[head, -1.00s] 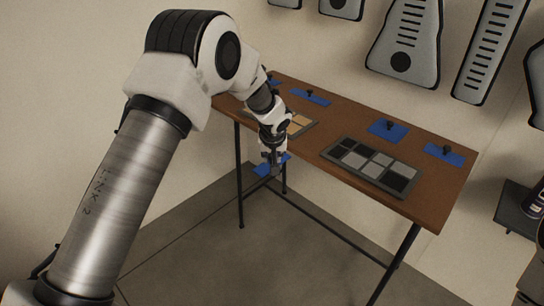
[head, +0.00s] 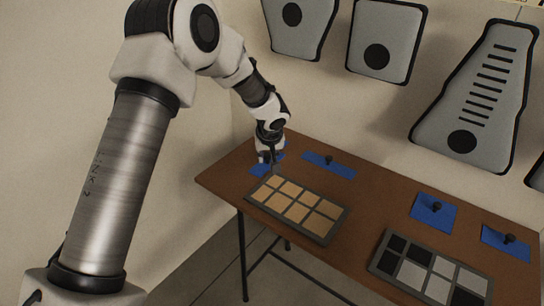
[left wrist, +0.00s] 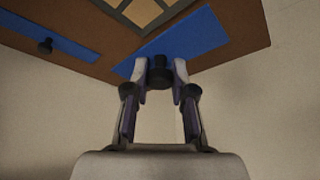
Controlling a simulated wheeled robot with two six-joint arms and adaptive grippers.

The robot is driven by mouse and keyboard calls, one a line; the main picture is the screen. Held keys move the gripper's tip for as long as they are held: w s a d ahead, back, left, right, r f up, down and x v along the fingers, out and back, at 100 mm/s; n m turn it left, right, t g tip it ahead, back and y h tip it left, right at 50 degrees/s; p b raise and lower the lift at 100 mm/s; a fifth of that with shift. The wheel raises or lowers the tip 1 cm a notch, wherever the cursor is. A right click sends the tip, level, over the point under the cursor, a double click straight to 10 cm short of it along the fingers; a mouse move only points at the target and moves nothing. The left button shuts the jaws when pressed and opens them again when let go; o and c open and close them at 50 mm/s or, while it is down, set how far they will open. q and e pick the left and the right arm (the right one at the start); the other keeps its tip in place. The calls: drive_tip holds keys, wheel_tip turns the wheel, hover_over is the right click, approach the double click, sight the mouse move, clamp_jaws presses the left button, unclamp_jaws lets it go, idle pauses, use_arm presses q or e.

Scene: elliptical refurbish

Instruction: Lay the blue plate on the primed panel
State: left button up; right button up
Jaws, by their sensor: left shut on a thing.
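My left gripper (head: 268,160) is shut on the dark knob (left wrist: 158,66) of a blue plate (head: 260,171), at the left end of the table. The plate also shows in the left wrist view (left wrist: 205,36), beyond the fingertips. I cannot tell whether it touches the table. A panel with tan squares (head: 297,209) in a grey frame lies just right of the gripper. A second panel (head: 430,273), with black and grey squares, lies further right. The frames do not show which one is primed. My right gripper is out of view.
Other blue plates with dark knobs lie on the brown table (head: 371,202): a narrow one (head: 328,165) behind the tan panel, and two (head: 434,212) (head: 507,242) at the right. Grey black-edged panels (head: 388,38) hang on the wall behind.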

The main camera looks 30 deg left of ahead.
sight(268, 164)
use_arm(q)
drive_tip(key=shift+s+d+f, duration=0.15)
drive_tip(key=shift+s+d, duration=0.1)
drive_tip(key=shift+d, duration=0.05)
drive_tip(key=shift+d+f+b, duration=0.15)
drive_tip(key=shift+f+b, duration=0.1)
drive_tip(key=shift+b, duration=0.1)
drive_tip(key=x, duration=0.1)
drive_tip(key=b+x, duration=0.1)
drive_tip(key=x, duration=0.1)
drive_tip(key=shift+s+f, duration=0.15)
drive_tip(key=shift+s, duration=0.05)
drive_tip(key=shift+s+d+f+b, duration=0.1)
drive_tip(key=shift+f+b, duration=0.35)
drive_tip(key=shift+f, duration=0.05)
drive_tip(key=shift+s+d+f+b, duration=0.1)
drive_tip(key=shift+d+f+b, duration=0.05)
drive_tip(key=shift+f+b, duration=0.3)
wheel_tip(268, 164, down, 3)
drive_tip(key=shift+w+a+r+b, duration=0.1)
drive_tip(key=shift+b, duration=0.7)
drive_tip(key=shift+f+b, duration=0.35)
drive_tip(key=shift+b, duration=0.3)
drive_tip(key=shift+f+b, duration=0.15)
drive_tip(key=shift+b, duration=0.15)
drive_tip(key=o, duration=0.9)
drive_tip(key=shift+o, duration=0.2)
